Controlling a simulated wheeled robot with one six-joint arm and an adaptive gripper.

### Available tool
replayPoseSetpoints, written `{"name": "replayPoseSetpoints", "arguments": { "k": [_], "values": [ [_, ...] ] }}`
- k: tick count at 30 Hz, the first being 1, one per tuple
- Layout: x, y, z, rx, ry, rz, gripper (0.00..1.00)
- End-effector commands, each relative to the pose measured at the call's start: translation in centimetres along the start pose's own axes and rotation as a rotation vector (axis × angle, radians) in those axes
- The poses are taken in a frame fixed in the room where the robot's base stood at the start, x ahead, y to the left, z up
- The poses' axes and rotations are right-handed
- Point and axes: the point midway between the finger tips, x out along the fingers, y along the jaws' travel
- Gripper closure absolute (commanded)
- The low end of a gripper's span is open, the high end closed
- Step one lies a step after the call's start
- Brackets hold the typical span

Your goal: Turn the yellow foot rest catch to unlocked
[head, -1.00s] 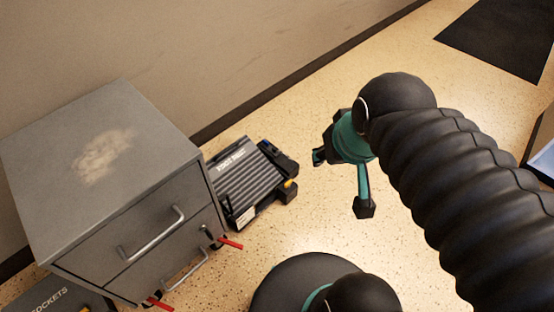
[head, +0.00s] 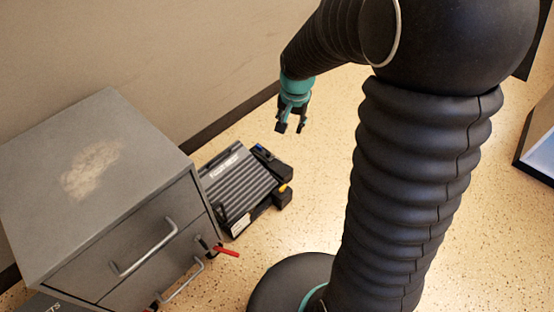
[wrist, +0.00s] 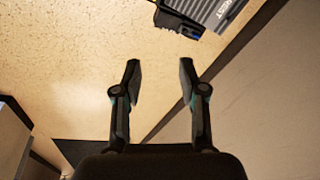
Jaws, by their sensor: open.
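The foot rest (head: 236,188) is a ribbed grey panel in a dark frame on the floor, against the cabinet's right side. A small yellow catch (head: 283,188) shows on its right edge, between dark blocks; its setting is too small to tell. A blue part (head: 259,148) sits at the far right corner. My gripper (head: 291,128) is open and empty, pointing down, beyond and right of the foot rest and apart from it. In the wrist view my gripper (wrist: 158,64) has its fingers spread, and one end of the foot rest (wrist: 200,12) shows at the top edge.
A grey metal cabinet (head: 138,215) with drawer handles stands left of the foot rest, and a red lever (head: 226,251) sticks out from its front. The wall and dark skirting (head: 228,122) run behind.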

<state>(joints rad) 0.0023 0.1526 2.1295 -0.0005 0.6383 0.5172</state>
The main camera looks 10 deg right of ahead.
Motion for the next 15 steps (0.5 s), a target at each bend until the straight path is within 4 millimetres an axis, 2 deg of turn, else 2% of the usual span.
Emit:
{"name": "replayPoseSetpoints", "arguments": {
  "k": [1,8,15],
  "values": [
    [2.2,-0.3,-0.6,0.028,-0.02,0.012,0.58],
    [11.2,-1.2,-2.3,0.163,-0.077,0.052,0.58],
    [21.3,-1.1,-2.3,0.299,-0.13,0.102,0.58]
  ]
}}
